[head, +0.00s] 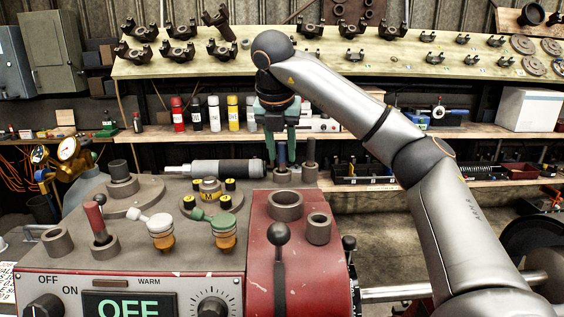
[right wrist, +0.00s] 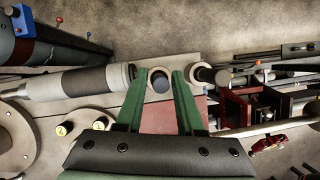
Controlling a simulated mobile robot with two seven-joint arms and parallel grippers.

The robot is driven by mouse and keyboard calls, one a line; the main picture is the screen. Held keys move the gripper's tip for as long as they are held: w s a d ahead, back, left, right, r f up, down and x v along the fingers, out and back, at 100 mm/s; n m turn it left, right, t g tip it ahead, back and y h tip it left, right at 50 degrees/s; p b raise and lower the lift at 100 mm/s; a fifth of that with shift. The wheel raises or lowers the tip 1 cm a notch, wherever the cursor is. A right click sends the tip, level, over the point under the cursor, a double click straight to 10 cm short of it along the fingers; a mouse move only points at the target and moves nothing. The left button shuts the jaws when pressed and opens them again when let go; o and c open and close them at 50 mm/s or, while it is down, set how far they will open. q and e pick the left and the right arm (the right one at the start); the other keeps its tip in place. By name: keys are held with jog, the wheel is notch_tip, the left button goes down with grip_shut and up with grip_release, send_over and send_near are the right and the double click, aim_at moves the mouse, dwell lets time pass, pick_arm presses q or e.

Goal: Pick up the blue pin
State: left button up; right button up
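The blue pin (head: 282,154) stands upright in a grey ring at the back of the red part of the machine. In the right wrist view its round blue-grey top (right wrist: 160,83) shows between my green fingers. My right gripper (head: 280,148) points down over the pin, one finger on each side. In the right wrist view the right gripper (right wrist: 159,78) is open, with small gaps between the fingers and the pin. My left gripper is in neither view.
A dark pin (head: 310,150) stands close to the right of the blue pin. A grey cylinder (head: 225,168) lies to its left. A black-knobbed lever (head: 279,236) and grey rings (head: 286,205) are nearer the front. A shelf with bottles (head: 214,115) stands behind.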

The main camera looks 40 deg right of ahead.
jog(key=shift+d+f, duration=0.1)
jog(key=shift+f, duration=0.15)
grip_shut()
dwell(0.4)
